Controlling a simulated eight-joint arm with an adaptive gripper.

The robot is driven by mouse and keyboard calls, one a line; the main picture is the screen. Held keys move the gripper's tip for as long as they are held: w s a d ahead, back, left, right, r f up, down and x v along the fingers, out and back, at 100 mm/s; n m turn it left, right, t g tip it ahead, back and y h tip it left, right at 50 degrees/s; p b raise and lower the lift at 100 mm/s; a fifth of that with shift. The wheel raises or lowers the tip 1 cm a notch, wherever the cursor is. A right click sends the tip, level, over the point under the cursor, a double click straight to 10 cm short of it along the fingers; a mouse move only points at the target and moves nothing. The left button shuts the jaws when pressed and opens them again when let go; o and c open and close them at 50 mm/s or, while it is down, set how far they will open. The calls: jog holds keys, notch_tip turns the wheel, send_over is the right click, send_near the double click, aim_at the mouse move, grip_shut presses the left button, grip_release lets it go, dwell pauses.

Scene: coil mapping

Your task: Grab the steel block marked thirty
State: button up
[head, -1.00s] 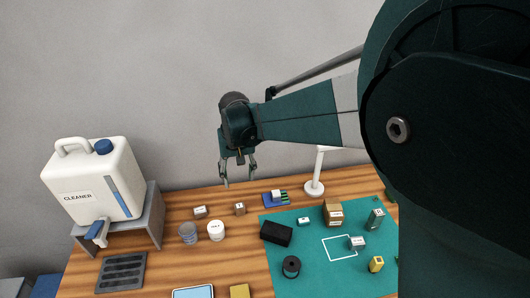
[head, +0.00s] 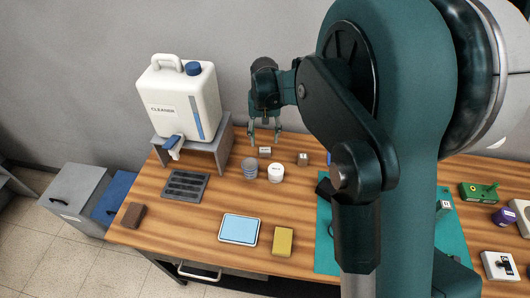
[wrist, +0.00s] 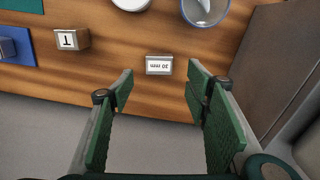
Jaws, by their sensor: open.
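A small steel block (wrist: 159,65) with a white label lies on the wooden table; the label appears upside down in the wrist view and seems to read 30 mm. The same block shows in the head view (head: 265,152) near the table's back edge. My gripper (head: 264,141) is open and empty just above and behind it. In the wrist view the fingers of my gripper (wrist: 160,84) point toward the block, which sits beyond the fingertips, between their lines. I see no contact.
A second labelled block (head: 303,159) stands to the right. A grey cup (head: 250,168) and a white jar (head: 276,173) stand in front. The cleaner jug (head: 180,105) on its grey stand (head: 222,148) is close on the left. The wall is behind.

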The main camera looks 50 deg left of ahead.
aim_at(265, 150)
jog(key=shift+f, duration=0.15)
jog(key=shift+f, duration=1.15)
jog(key=shift+f, duration=0.15)
jog(key=shift+f, duration=2.5)
jog(key=shift+d, duration=0.1)
jog(key=c, duration=1.1)
jog(key=shift+o, duration=0.2)
jog(key=shift+r, duration=0.2)
notch_tip(265, 150, up, 10)
jog(key=shift+f, duration=0.15)
